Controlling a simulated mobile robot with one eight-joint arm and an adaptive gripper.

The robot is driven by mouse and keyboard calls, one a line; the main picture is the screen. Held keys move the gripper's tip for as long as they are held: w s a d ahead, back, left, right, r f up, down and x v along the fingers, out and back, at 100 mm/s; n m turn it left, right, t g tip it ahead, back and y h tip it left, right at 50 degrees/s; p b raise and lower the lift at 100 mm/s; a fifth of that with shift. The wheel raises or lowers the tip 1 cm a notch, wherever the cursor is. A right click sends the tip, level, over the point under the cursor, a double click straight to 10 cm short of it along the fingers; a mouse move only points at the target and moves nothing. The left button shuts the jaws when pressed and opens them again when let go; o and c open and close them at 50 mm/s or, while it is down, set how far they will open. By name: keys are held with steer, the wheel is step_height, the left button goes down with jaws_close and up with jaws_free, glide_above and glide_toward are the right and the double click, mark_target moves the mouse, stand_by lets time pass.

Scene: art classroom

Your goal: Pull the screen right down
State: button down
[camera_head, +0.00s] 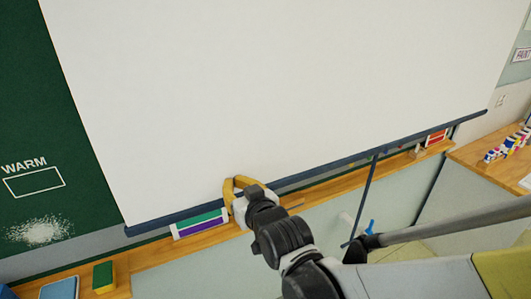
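The white pull-down screen (270,80) fills most of the view and hangs in front of the green board. A dark blue bar (170,218) runs along its lower edge, slanting up to the right in the picture. My gripper (234,183), with yellow fingers, is at the bar, left of its middle. The fingers overlap the bar in the picture; I cannot tell whether they are closed around it or only in front of it. A thin dark rod or cord (366,195) slants down from the bar right of centre, with a short crosspiece at its lower end.
A wooden ledge (150,255) runs below the bar, with colour-striped boxes (200,224), a yellow-green sponge (103,277) and a blue item (60,288). A wooden counter (480,157) with paint bottles (507,146) stands at the right. A small blue object (371,227) is near my arm.

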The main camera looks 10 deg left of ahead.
mark_target(236, 196)
steer(key=shift+f, duration=0.8)
steer(key=shift+f, duration=0.1)
step_height(236, 196, down, 2)
steer(key=b, duration=0.2)
steer(key=shift+f+b, duration=0.2)
steer(key=shift+b, duration=0.2)
steer(key=shift+r, duration=0.1)
